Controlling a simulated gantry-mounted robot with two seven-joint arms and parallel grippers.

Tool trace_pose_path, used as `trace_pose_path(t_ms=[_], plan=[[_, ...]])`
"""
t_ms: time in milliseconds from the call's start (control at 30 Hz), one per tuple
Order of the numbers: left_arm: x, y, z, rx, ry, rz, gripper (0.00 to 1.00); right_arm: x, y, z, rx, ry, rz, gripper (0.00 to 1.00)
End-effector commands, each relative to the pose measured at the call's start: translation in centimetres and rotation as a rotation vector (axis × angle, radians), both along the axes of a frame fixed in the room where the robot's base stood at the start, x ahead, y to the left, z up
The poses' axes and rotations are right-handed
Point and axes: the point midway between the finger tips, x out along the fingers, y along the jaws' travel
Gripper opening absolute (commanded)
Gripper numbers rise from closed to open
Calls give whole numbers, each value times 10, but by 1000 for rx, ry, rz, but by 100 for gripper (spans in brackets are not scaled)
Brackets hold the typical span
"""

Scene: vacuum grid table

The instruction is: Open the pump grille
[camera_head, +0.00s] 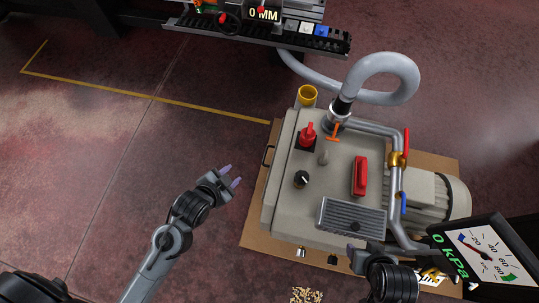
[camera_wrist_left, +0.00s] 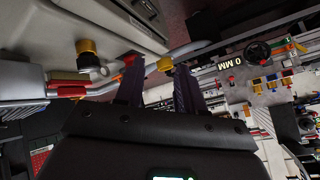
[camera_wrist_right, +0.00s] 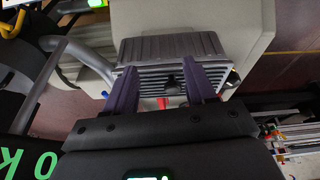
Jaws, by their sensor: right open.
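The pump grille (camera_head: 351,217) is a ribbed grey panel on the front right of the beige pump housing (camera_head: 285,190). My left gripper (camera_head: 231,176) is open and empty, left of the housing, above the floor.
A red lever (camera_head: 360,176), an orange valve handle (camera_head: 333,132) and a red switch (camera_head: 307,135) stand on the housing. Pipes run along its right side. A gauge display (camera_head: 480,255) is right of my right arm. The floor at left is clear.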

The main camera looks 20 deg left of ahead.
Motion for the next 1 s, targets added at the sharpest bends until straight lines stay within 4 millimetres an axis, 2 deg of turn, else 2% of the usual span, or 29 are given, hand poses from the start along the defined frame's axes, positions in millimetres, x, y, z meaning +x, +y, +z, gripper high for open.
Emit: trace_pose_path(t_ms=[267,367,533,633,800,1000], plan=[[47,-14,-71,224,-397,-244,38,0,-2,-40,-9,-1,5,55],[57,-18,-107,330,-560,-319,38,0,-2,-62,-10,-2,5,55],[68,-17,-186,509,-805,-405,38,0,-3,-116,-9,-1,5,55],[74,-13,-219,574,-891,-429,38,0,-2,-141,-9,3,3,55],[85,-8,-250,621,-952,-448,38,0,-1,-167,-5,3,2,55],[96,-6,-259,633,-969,-452,38,0,0,-178,0,1,-2,55]])
